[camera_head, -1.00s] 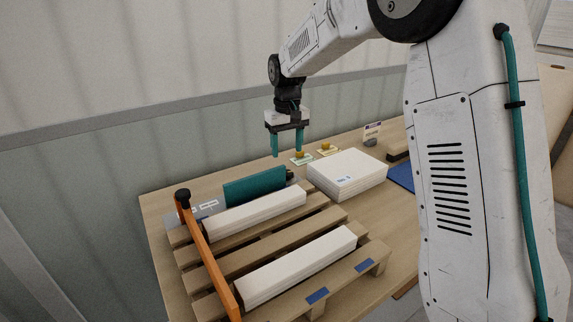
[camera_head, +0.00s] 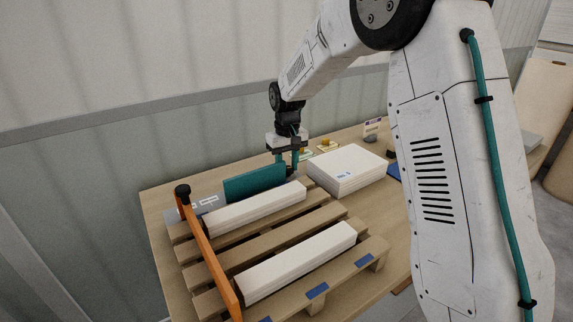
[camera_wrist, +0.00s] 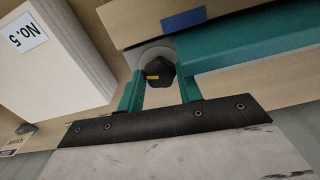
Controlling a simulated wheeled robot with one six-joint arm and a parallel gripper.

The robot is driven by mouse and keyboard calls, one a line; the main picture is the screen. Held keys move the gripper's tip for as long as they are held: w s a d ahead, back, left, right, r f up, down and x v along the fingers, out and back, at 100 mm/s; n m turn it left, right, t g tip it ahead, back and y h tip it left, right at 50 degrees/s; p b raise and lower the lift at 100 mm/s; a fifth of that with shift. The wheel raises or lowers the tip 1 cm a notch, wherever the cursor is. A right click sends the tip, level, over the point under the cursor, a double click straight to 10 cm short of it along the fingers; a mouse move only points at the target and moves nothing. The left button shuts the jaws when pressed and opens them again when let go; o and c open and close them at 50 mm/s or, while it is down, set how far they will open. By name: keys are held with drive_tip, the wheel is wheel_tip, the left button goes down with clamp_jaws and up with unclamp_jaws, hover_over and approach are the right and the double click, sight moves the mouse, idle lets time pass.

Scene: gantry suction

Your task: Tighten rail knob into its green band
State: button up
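The rail knob (camera_wrist: 161,74) is dark with a yellow mark and sits on a pale round base in the wrist view, at the end of the teal rail (camera_wrist: 255,45). The teal rail (camera_head: 255,182) stands along the pallet's back edge in the head view. My gripper (camera_wrist: 160,82) is open, its two teal fingers on either side of the knob. I cannot tell whether they touch it. In the head view my gripper (camera_head: 287,162) is low at the rail's right end, where the knob is mostly hidden. No green band is distinguishable around the knob.
A wooden pallet (camera_head: 285,235) carries two white bars (camera_head: 300,262) and an orange arm (camera_head: 215,265) with a black knob. A white stack (camera_head: 347,167) stands close on the right. Small yellow knobs on cards lie behind it.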

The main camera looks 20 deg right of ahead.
drive_tip(key=shift+c, duration=0.9)
drive_tip(key=m, duration=0.5)
drive_tip(key=o, duration=1)
drive_tip(key=shift+r, duration=0.1)
wheel_tip(320, 180, up, 8)
drive_tip(key=shift+f, duration=0.2)
